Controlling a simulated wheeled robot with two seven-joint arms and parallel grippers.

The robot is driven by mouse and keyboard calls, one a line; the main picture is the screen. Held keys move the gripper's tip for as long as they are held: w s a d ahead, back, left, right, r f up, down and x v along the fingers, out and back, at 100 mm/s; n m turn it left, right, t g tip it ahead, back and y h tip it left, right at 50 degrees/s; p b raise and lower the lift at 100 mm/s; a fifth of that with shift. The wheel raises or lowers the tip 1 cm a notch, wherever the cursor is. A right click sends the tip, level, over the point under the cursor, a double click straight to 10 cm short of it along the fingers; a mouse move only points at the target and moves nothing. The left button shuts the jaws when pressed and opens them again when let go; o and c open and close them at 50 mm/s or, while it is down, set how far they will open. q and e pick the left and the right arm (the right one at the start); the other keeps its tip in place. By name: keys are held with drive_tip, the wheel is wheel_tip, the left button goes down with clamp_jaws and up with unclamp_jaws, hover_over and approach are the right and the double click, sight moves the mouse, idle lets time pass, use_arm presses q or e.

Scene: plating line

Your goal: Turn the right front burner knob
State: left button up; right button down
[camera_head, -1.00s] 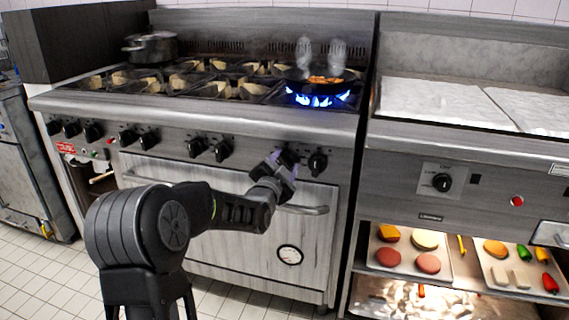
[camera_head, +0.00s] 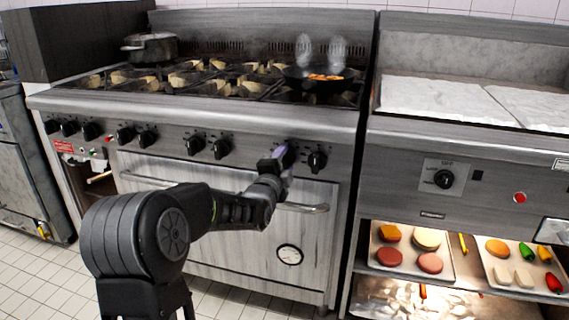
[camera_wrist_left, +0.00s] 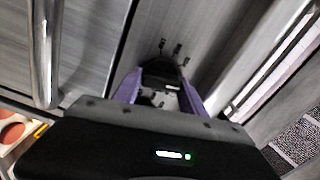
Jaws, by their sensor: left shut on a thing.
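My left gripper (camera_head: 281,158) is at the range's front panel, shut on a black burner knob, the left one of the rightmost pair. In the left wrist view this knob (camera_wrist_left: 163,72) sits between the two purple fingers. In the head view the gripper mostly hides it. The other knob (camera_head: 317,161) of the pair stands free just to the right. My right gripper is not in view.
The oven door handle (camera_head: 305,208) runs just below the gripper. More knobs (camera_head: 221,149) line the panel to the left. A pot (camera_head: 150,47) stands at the back left. A griddle unit with its own knob (camera_head: 443,179) is on the right, above food trays.

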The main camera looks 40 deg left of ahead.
use_arm(q)
drive_tip(key=shift+f+m, duration=0.1)
drive_tip(key=shift+m, duration=1.1)
drive_tip(key=o, duration=1.3)
drive_tip(key=p+v, duration=0.1)
drive_tip(key=v, duration=0.6)
drive_tip(key=shift+s+d, duration=0.15)
drive_tip(key=shift+s, duration=0.25)
